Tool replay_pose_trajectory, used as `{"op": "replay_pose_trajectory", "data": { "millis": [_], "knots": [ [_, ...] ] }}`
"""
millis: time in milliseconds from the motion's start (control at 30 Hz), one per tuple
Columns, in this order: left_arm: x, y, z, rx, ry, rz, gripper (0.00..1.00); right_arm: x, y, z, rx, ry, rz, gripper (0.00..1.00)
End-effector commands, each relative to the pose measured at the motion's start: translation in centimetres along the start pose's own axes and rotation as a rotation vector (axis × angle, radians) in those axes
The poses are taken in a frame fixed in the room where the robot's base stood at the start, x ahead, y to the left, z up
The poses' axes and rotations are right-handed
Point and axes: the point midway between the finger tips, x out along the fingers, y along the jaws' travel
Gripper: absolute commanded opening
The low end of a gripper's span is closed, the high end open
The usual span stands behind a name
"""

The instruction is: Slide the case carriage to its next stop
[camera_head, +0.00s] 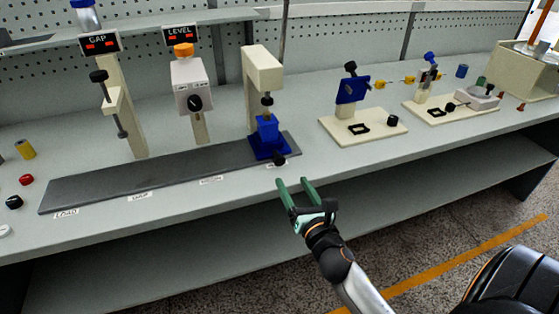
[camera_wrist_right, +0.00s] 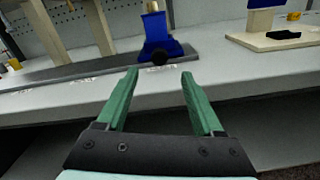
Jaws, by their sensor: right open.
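The case carriage (camera_head: 267,140) is a blue block near the right end of a long dark grey track (camera_head: 150,182). It stands below the cream press post (camera_head: 263,70) with its black rod. A black knob (camera_head: 278,159) is on the carriage's front. The carriage also shows in the right wrist view (camera_wrist_right: 178,48), with the knob (camera_wrist_right: 160,57) facing me. My right gripper (camera_head: 295,184) has green fingers, open and empty, in front of the bench edge. The knob lies ahead of the fingers, apart from them. My left gripper is not in view.
Labels, one reading LOAD (camera_head: 66,213), line the track's front edge. The GAP post (camera_head: 122,110) and LEVEL post (camera_head: 193,90) stand behind the track. A cream base with a blue fixture (camera_head: 351,90) is to the right. Loose caps (camera_head: 26,180) lie at the far left.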

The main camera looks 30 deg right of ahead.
Motion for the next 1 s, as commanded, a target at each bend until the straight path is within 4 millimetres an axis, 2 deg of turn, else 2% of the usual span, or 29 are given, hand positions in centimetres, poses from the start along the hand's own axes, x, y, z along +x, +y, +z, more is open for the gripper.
{"op": "replay_pose_trajectory", "data": {
  "millis": [300,500,700,1000],
  "knots": [
    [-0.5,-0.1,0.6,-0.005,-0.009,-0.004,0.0,6.0,0.1,0.1,0.002,-0.002,0.0,0.69],
    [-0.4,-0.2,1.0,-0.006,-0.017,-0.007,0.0,8.8,0.1,0.0,0.003,-0.001,0.001,0.69],
    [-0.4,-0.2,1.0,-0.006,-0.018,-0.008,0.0,10.0,0.0,0.0,0.003,0.001,0.0,0.69],
    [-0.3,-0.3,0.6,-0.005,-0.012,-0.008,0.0,10.1,0.0,0.0,0.003,0.001,0.0,0.69]
  ]
}}
